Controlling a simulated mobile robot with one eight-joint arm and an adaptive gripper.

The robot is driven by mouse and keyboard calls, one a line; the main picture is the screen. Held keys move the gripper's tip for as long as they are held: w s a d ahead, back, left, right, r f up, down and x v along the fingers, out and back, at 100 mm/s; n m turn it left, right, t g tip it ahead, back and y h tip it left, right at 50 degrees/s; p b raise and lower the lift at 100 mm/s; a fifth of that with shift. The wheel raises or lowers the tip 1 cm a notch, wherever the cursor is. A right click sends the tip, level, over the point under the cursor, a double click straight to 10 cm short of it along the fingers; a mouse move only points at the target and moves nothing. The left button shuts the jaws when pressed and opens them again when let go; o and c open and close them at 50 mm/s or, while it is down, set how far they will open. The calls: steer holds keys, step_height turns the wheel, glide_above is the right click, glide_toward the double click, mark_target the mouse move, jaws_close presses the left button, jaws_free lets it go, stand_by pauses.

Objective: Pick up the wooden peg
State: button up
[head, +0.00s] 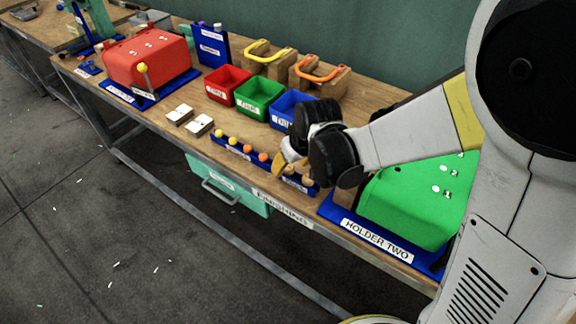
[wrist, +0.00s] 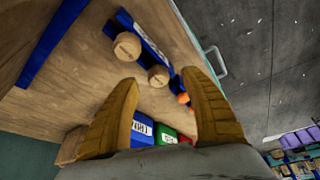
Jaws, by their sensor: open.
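Two wooden pegs show in the wrist view, one nearer (wrist: 159,77) and one farther up and left (wrist: 127,46), both with round tops. They stand in a narrow blue rack (wrist: 152,42) at the bench's front edge. In the head view a peg (head: 308,181) shows at the rack's right end, beside my fingers. My gripper (head: 287,166) is open above the rack's right part. In the wrist view its yellow fingers (wrist: 159,76) stand apart, with the nearer peg in line between the tips. Contact cannot be told.
Yellow and orange knobs (head: 248,148) fill the rack's left part. Red (head: 228,84), green (head: 259,97) and blue bins (head: 288,108) stand behind. A green press part (head: 420,200) sits on a blue holder at right, close to my arm. A teal drawer (head: 225,185) hangs below.

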mark_target(289, 167)
steer(key=b+x, duration=0.1)
steer(key=x, duration=0.2)
steer(key=shift+w+f, duration=0.2)
steer(key=shift+r, duration=0.1)
steer(key=c, duration=0.9)
step_height(289, 167, up, 10)
steer(key=p, duration=0.4)
